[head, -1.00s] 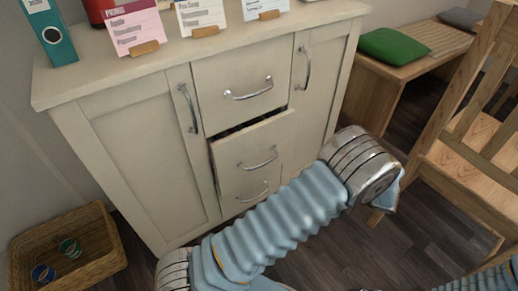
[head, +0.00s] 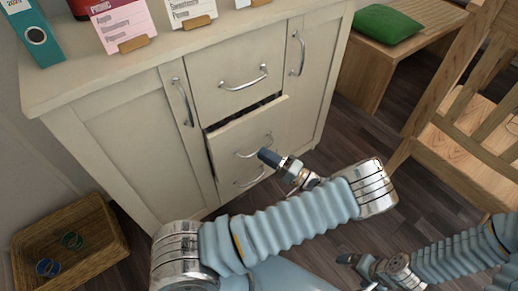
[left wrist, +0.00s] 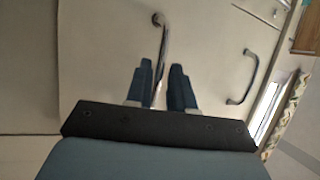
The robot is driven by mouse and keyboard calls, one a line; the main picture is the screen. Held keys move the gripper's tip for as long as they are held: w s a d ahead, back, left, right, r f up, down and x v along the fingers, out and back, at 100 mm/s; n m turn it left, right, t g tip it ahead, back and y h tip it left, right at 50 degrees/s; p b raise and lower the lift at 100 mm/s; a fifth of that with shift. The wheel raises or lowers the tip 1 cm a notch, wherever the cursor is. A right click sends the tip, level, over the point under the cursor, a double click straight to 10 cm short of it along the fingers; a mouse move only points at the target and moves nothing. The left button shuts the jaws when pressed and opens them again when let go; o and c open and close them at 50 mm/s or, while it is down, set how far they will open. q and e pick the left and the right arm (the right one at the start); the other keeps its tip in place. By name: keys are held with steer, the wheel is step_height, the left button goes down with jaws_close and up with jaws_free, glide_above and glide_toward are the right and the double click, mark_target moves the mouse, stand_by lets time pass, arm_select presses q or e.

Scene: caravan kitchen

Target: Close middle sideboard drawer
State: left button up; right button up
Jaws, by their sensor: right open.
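The middle drawer (head: 228,138) of the cream sideboard is partly open, with a dark gap along its top edge. Its bar handle (head: 247,150) is partly hidden by my left gripper (head: 268,158), which is in front of the drawer's right half. In the left wrist view my left gripper's blue fingers (left wrist: 161,88) are apart, with a bar handle (left wrist: 164,40) between or just beyond them; contact cannot be told. My right gripper (head: 348,260) is open, low over the floor, away from the sideboard.
The top drawer (head: 235,75) and both cupboard doors look shut. A wicker basket (head: 108,238) stands on the floor at left. A wooden chair (head: 470,140) and a bench with a green cushion (head: 388,27) are at right. Cards and a teal binder (head: 32,35) stand on top.

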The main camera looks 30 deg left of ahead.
arm_select(q)
steer(key=shift+x, duration=1.5)
jaws_close()
